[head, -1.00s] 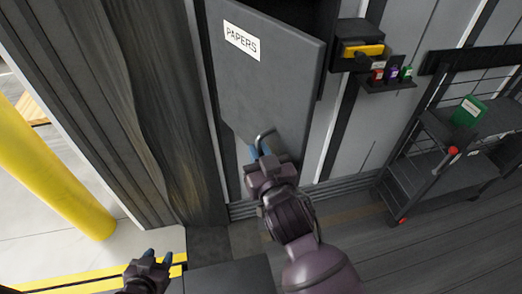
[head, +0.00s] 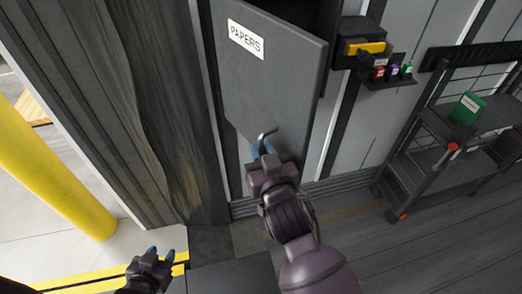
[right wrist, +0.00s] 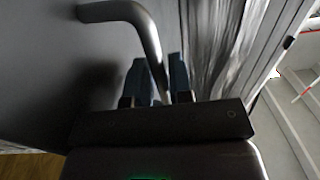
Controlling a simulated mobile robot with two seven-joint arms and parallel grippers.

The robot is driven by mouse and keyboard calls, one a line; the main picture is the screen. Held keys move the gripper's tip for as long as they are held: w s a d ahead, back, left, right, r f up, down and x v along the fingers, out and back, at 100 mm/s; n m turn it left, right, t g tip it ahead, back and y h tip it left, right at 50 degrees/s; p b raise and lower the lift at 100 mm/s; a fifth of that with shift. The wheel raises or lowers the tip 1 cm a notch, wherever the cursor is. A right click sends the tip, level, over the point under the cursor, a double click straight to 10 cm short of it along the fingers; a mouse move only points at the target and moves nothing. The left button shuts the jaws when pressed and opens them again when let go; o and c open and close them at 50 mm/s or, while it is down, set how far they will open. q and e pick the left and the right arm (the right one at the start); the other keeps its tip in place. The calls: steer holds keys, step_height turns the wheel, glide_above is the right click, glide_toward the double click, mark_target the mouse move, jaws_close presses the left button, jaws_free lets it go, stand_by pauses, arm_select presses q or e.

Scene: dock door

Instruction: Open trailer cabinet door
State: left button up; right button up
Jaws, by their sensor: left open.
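The grey cabinet door (head: 268,85) with a "PAPERS" label (head: 245,39) stands ajar in the head view, with a dark interior behind its upper right edge. Its bent metal handle (head: 265,136) is near the lower edge. My right gripper (head: 262,151) is at this handle. In the right wrist view the handle (right wrist: 148,38) runs down between the blue fingers of the right gripper (right wrist: 162,80), which appear shut on it; the contact itself is partly hidden. My left gripper (head: 160,254) is open and empty at the lower left, away from the door.
A yellow post (head: 50,170) stands at the left beside a dark ribbed door seal (head: 150,110). A small shelf (head: 388,83) with coloured items is on the wall right of the door. A cart (head: 440,165) with a green box (head: 468,108) stands at the right.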

steer(key=shift+o, duration=1.2)
steer(key=shift+s, duration=0.1)
steer(key=b+v, duration=0.1)
steer(key=v, duration=0.9)
steer(key=shift+s+d, duration=0.15)
steer(key=shift+s, duration=0.15)
steer(key=shift+c, duration=0.3)
